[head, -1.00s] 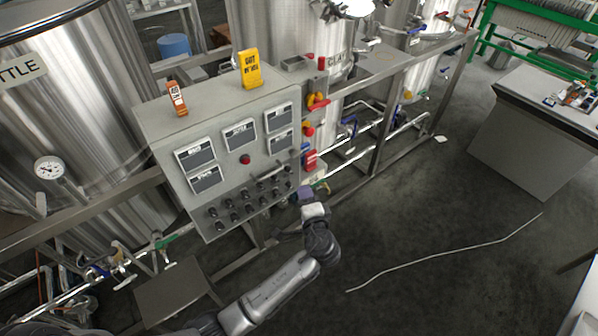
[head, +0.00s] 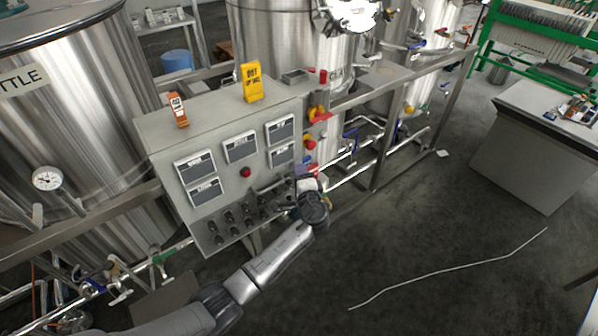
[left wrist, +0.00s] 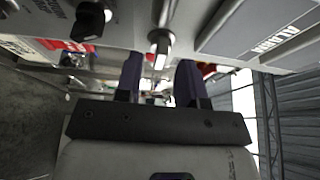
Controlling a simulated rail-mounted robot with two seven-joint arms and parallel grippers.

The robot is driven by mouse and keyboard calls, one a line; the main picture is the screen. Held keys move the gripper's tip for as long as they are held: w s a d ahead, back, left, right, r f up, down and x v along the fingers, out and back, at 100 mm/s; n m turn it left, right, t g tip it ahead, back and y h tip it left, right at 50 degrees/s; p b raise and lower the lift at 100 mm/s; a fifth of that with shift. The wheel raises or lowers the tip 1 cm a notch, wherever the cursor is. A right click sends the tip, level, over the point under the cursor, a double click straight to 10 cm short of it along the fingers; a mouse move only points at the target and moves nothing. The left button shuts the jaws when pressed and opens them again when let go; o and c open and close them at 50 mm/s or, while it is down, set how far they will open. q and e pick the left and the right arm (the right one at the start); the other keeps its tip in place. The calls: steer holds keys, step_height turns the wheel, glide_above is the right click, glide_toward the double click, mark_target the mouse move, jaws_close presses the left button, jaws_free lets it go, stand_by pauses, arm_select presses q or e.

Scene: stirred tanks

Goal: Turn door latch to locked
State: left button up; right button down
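The grey control cabinet (head: 225,130) stands in the middle of the head view, with labelled plates, a red button and rows of black knobs on its front. My left gripper (head: 303,168) is at the right part of that front. In the left wrist view its two dark fingers (left wrist: 158,80) stand apart with a gap between them. A short silver lever (left wrist: 160,42), apparently the door latch, juts from the panel just beyond the fingertips, in line with the gap. I see no grip on it. In the head view my arm hides that area. My right gripper is not in view.
A black knob (left wrist: 90,20) sits left of the lever in the wrist view. Orange (head: 177,110) and yellow (head: 251,82) tags stand on the cabinet top. Steel tanks (head: 75,120) and a pipe frame stand around it. The floor at the right (head: 420,215) is largely open.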

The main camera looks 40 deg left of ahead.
arm_select(q)
steer(key=shift+x, duration=0.8)
steer(key=shift+c, duration=0.3)
jaws_close()
